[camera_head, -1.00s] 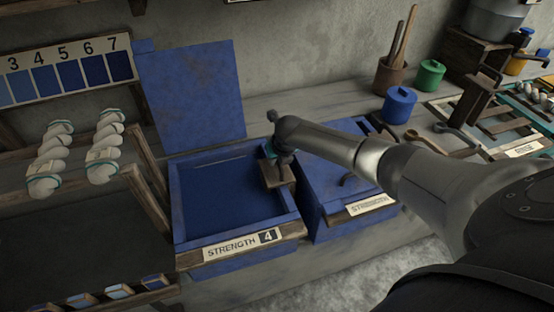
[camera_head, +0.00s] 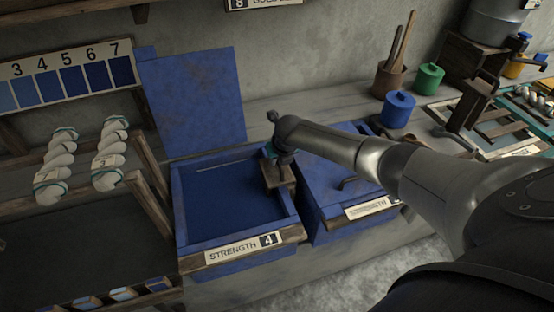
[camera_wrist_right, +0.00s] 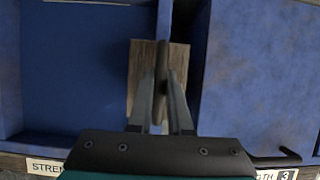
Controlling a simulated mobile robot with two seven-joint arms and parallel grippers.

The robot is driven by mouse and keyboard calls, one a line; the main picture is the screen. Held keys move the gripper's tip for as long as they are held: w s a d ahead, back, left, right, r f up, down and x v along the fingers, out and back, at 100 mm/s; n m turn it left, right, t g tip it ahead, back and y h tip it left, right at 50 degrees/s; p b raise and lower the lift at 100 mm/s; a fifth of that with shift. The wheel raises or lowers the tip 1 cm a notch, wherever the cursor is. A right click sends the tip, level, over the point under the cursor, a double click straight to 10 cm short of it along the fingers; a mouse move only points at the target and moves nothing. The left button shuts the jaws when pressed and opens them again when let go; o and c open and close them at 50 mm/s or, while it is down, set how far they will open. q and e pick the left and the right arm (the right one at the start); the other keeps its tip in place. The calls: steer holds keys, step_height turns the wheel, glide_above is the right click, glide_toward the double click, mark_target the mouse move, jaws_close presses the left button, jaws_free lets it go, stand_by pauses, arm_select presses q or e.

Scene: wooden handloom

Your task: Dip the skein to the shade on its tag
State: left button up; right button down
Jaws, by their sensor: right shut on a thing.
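White twisted skeins (camera_head: 107,160) (camera_head: 56,170) lie on the wooden rack at the left of the head view. The open blue vat (camera_head: 225,205) holds dark blue liquid and is labelled STRENGTH 4. Its lid (camera_head: 195,95) stands raised behind it. My right gripper (camera_head: 277,160) is over that vat's right side. In the right wrist view it (camera_wrist_right: 161,110) is shut on a thin dark handle above a wooden block (camera_wrist_right: 143,70). My left gripper is not in view.
A closed blue vat (camera_head: 335,190) stands right of the open one; its label reads 3 in the wrist view. A shade strip (camera_head: 68,80) hangs at the left. Blue (camera_head: 398,108) and green (camera_head: 429,78) pots and a stick holder (camera_head: 390,78) stand behind.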

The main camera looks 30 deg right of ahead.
step_height(320, 180, up, 16)
steer(key=p, duration=1.4)
steer(key=shift+w, duration=0.15)
jaws_free()
step_height(320, 180, up, 7)
steer(key=p, duration=0.6)
stand_by(0.4)
